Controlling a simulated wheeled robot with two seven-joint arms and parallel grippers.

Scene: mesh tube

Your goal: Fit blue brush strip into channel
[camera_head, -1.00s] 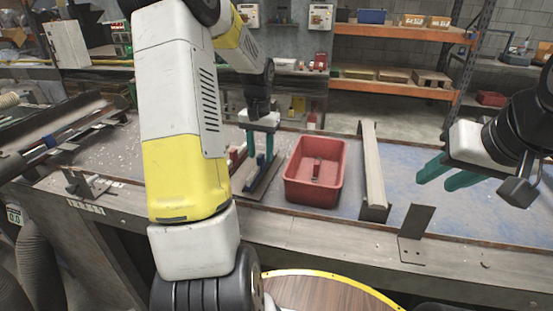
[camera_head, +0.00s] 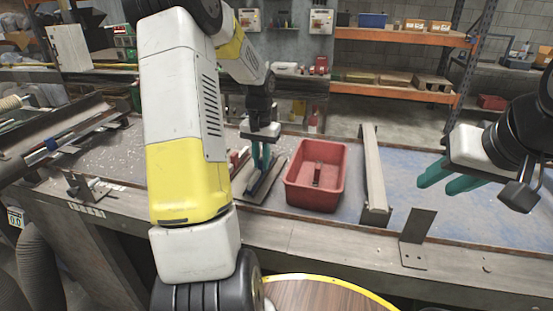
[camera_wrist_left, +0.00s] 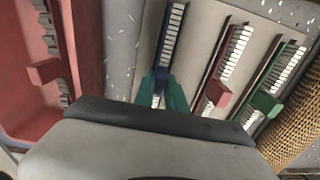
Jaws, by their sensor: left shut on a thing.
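The blue brush strip (camera_wrist_left: 174,38), dark blue with pale bristles, lies along a light grey board (camera_wrist_left: 195,60). In the head view, the strip (camera_head: 265,180) runs below my left gripper (camera_head: 261,158). In the left wrist view, my left gripper (camera_wrist_left: 161,95) has its teal fingers on either side of the strip's near part, shut on it. The strip appears to be still at board level. My right gripper (camera_head: 450,180) is at the right, above the bench, empty, its teal fingers apart. I cannot tell for certain which part is the channel; a long beige bar (camera_head: 374,165) lies right of the bin.
A red strip (camera_wrist_left: 217,92) and a green strip (camera_wrist_left: 264,102) lie beside the blue one. A red bin (camera_head: 329,200), with a red-handled piece inside, stands between the board and the bar. An angled metal bracket (camera_head: 415,235) stands at the bench's front edge. Blue bench surface right of the bar is clear.

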